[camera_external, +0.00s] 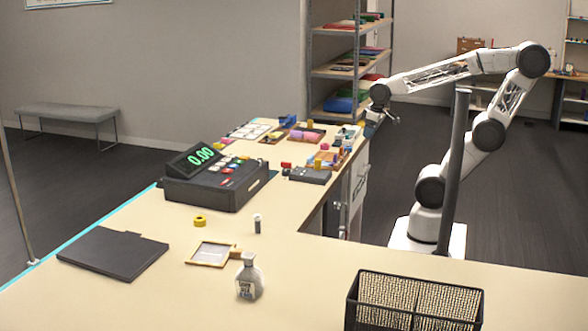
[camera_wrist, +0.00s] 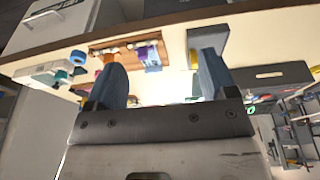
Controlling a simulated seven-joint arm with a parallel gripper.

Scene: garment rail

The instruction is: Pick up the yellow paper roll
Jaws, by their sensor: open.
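A small yellow roll (camera_external: 200,221) with a dark centre sits on the beige counter in the external view, in front of the cash register. I take it to be the yellow paper roll. My gripper (camera_external: 384,120) is far from it, in the air at the right, beyond the counter's right edge and near the shelf rack. In the wrist view my gripper (camera_wrist: 160,76) has its two blue-grey fingers spread apart with nothing held between them. I cannot make out the yellow roll in the wrist view.
A cash register (camera_external: 215,177), black flat case (camera_external: 113,254), wooden frame (camera_external: 212,253), small dark cylinder (camera_external: 257,224), grey bottle (camera_external: 248,277) and black mesh basket (camera_external: 413,303) stand on the counter (camera_external: 315,257). Several small coloured items crowd its far end. Bare counter surrounds the roll.

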